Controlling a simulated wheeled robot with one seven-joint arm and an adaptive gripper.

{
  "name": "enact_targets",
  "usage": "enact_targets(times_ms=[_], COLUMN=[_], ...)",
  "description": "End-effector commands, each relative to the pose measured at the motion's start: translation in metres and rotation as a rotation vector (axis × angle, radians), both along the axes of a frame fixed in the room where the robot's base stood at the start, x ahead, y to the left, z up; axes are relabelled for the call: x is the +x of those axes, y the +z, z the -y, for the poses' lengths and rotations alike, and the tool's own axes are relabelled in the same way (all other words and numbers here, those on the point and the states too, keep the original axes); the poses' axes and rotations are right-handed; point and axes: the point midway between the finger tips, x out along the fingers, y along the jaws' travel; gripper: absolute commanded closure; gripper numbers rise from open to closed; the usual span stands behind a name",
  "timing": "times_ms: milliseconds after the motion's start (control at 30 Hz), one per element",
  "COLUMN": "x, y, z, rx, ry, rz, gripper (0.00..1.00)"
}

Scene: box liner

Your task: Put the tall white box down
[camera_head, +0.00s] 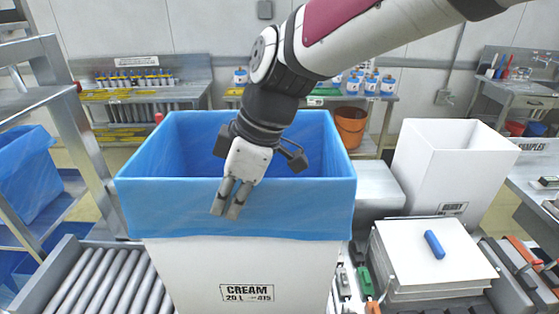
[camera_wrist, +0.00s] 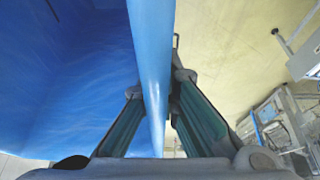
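The tall white box (camera_head: 190,272), labelled CREAM 20 L, stands large in the middle of the head view, upright. A blue liner (camera_head: 150,210) lines it and is folded over its rim. My gripper (camera_head: 231,198) is at the front wall, pointing down, with finger bars showing outside the liner. In the wrist view my gripper (camera_wrist: 157,88) has one finger on each side of the blue-covered wall (camera_wrist: 152,45), seemingly touching both faces. The box's bottom is out of frame, so I cannot tell whether it rests on anything.
A roller conveyor (camera_head: 95,280) lies at the left. Another white box (camera_head: 455,165) stands at the right, behind a stack of white sheets (camera_head: 440,275) with a blue cylinder (camera_head: 434,244) on it. A metal rack (camera_head: 70,130) is at the far left. Several small tools lie beside the stack.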

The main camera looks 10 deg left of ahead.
Motion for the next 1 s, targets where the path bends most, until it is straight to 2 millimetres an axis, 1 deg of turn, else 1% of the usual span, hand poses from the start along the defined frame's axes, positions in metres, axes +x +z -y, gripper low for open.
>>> enact_targets(times_ms=[100,200,600,667,700,733,1000], x=[-0.001,0.0,0.001,0.0,0.0,0.0,0.0], y=[-0.015,-0.024,-0.029,-0.03,-0.03,-0.03,-0.03], z=[0.0,0.0,0.0,0.0,0.0,0.0,0.0], rx=[0.0,0.0,0.002,-0.001,-0.001,-0.001,0.0], ry=[0.001,0.001,0.001,0.0,0.0,0.0,0.0], rz=[-0.002,0.001,0.003,-0.001,-0.001,-0.001,-0.001], gripper=[1.0,1.0,1.0,0.87,0.78,0.75,0.75])
